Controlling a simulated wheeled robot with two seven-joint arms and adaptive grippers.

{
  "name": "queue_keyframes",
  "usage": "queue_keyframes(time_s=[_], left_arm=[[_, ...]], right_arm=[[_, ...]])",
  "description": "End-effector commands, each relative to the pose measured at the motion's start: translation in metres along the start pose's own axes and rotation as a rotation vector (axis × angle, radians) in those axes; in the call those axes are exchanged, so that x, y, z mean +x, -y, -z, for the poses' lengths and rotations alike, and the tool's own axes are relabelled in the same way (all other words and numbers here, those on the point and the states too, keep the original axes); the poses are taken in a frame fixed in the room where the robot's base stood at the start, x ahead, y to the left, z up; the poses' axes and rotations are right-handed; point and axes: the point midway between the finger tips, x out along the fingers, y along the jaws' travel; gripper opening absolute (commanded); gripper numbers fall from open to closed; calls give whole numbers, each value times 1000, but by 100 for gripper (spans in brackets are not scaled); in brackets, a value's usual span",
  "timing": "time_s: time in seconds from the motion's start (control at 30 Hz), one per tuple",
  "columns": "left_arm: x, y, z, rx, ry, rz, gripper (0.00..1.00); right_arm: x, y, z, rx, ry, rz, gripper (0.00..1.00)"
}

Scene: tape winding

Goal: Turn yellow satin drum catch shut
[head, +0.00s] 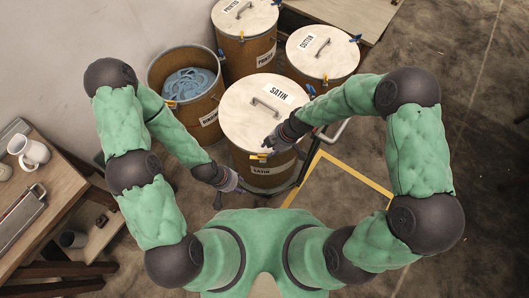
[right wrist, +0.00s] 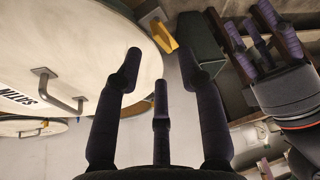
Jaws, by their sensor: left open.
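The satin drum (head: 236,138) stands in the middle of the head view, with its pale lid (head: 250,95) on. Its yellow catch (head: 258,157) is on the near rim; in the right wrist view the yellow catch (right wrist: 160,36) lies just beyond my fingertips. I cannot tell the catch's exact angle. My right gripper (head: 272,146) is over the near rim, close to the catch; in its wrist view its fingers (right wrist: 160,62) are spread with nothing between them. My left gripper (head: 248,187) is open, low beside the drum's near side; its fingers also show in the right wrist view (right wrist: 258,45).
An open drum (head: 160,72) with blue material stands left of the satin drum. Two lidded drums, including the cotton drum (head: 338,78), stand behind. A wooden bench (head: 50,205) with mugs is at left. Yellow floor tape (head: 350,170) and open floor lie at right.

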Motion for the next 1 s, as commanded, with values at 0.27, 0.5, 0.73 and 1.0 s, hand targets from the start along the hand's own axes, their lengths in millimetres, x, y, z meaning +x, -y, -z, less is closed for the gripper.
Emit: queue_keyframes(time_s=[0.27, 0.5, 0.73, 1.0], left_arm=[[14, 5, 1, 0, -1, 0, 45], [17, 6, 1, 0, -1, 0, 45], [16, 6, 1, 0, -1, 0, 45], [16, 6, 1, 0, -1, 0, 45]], right_arm=[[46, 0, 0, -1, 0, 0, 39], [59, 0, 0, 1, 0, -1, 39], [60, 0, 0, 1, 0, -2, 39], [59, 0, 0, 1, 0, -1, 0]])
